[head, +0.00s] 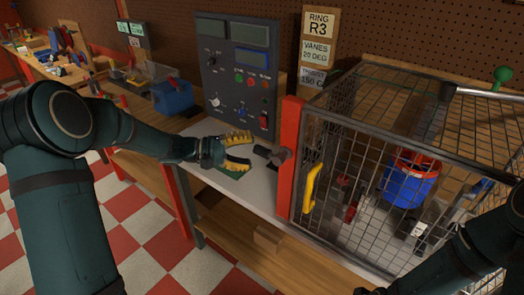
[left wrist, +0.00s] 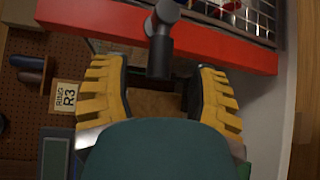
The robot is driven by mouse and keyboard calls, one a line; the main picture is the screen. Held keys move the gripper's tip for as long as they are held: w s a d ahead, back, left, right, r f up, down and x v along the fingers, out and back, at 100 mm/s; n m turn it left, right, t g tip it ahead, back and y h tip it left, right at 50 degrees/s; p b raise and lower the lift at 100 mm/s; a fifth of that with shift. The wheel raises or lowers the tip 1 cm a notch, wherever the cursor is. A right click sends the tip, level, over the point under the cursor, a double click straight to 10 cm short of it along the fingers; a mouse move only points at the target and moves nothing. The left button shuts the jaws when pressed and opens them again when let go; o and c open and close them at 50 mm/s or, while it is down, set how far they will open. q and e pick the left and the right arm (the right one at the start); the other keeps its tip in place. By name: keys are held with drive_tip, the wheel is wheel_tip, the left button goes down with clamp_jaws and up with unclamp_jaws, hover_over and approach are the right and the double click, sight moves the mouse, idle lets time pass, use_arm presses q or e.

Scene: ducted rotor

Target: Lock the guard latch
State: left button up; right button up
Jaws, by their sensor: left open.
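The guard latch (head: 271,154) is a dark grey lever with a round pivot on the red post (head: 290,150) of the wire guard cage (head: 400,140). In the head view it sticks out to the left from the post. My left gripper (head: 248,150) is open just left of the latch, its yellow-padded fingers pointing toward it. In the left wrist view, the latch lever (left wrist: 160,52) reaches down between the open fingers (left wrist: 160,75), with visible gaps on both sides. The cage door, with a yellow handle (head: 312,188), appears closed against the post. My right gripper is not visible.
A control panel (head: 238,75) stands behind my left gripper. A blue and red ducted rotor (head: 411,180) sits inside the cage. A green-knobbed lever (head: 502,75) is at the far right. The pale bench top (head: 245,190) below my gripper is mostly clear.

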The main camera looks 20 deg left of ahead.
sight(256, 152)
use_arm(q)
drive_tip(key=shift+x, duration=2.05)
drive_tip(key=shift+o, duration=0.2)
clamp_jaws()
